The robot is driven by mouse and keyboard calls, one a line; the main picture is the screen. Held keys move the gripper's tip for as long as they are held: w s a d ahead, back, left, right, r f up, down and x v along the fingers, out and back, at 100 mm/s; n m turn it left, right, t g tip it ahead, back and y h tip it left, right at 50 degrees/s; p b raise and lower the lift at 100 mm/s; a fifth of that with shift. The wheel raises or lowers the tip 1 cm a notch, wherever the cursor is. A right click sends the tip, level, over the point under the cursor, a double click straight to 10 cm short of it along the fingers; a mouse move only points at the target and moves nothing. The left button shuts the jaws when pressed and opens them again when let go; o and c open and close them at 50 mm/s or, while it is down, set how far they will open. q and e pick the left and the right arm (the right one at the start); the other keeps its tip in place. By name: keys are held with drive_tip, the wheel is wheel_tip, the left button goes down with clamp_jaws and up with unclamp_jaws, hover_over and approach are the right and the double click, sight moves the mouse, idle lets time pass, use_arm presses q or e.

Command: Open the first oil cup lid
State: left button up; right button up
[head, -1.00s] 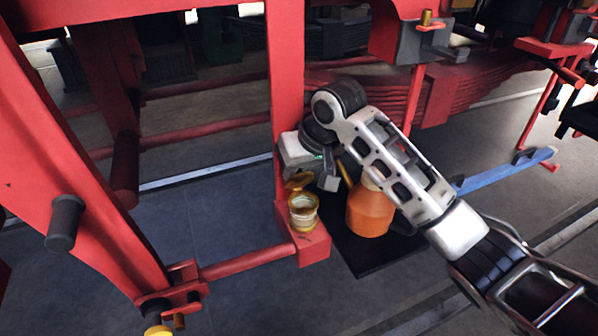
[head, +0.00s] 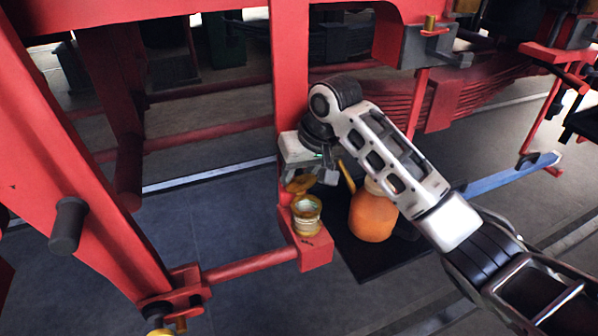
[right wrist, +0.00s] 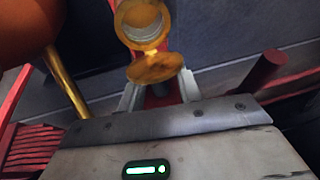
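The brass oil cup (head: 307,217) stands on the red bracket at the foot of the red upright. Its lid (head: 300,185) is swung back on the far side, and the cup's pale inside shows. In the right wrist view the open cup (right wrist: 143,24) is at the top, with the tilted lid (right wrist: 155,68) below it, towards my gripper. My right gripper (head: 308,177) is just behind and above the lid. In the right wrist view its two fingers (right wrist: 160,92) are apart with nothing gripped between them. My left gripper is not in view.
An orange oil can (head: 373,212) with a brass spout stands on a black mat (head: 355,258), close beside my right gripper. A red rod (head: 250,267) runs left from the bracket. Another yellow part (head: 160,332) shows at the bottom edge. The floor at front is clear.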

drive_tip(key=shift+r, duration=0.15)
drive_tip(key=v, duration=1.5)
drive_tip(key=shift+r, duration=0.3)
drive_tip(key=shift+s+d, duration=0.1)
drive_tip(key=shift+s, duration=0.05)
